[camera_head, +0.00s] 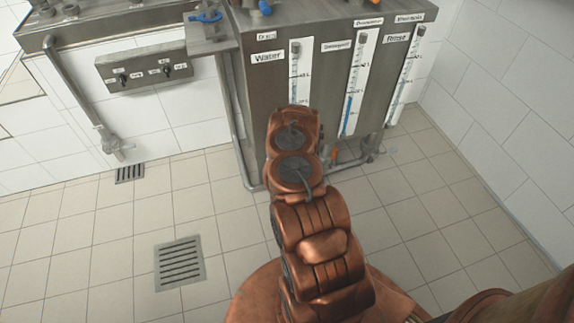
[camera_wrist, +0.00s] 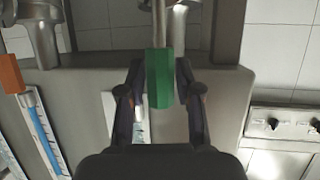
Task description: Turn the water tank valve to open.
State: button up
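The steel tank (camera_head: 265,90) stands at the top of the head view, with a "Water" label (camera_head: 268,57) and a level gauge (camera_head: 295,80) on its front. In the wrist view a green valve handle (camera_wrist: 160,78) sits upright on a metal pipe. My gripper (camera_wrist: 160,72) has one dark finger on each side of the green handle, and both fingertips appear to be against it. In the head view my arm covers the foot of the water gauge, so the green handle and my gripper are hidden there.
An orange valve handle (camera_head: 334,154) sits low beside the green one's place; it also shows in the wrist view (camera_wrist: 10,73). Pipes run along the tank's foot. A knob panel (camera_head: 145,68) is on the wall at left. The tiled floor (camera_head: 90,240) is clear.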

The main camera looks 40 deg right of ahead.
jog(key=shift+o, duration=1.4)
jog(key=v, duration=1.2)
jog(key=shift+r, duration=0.1)
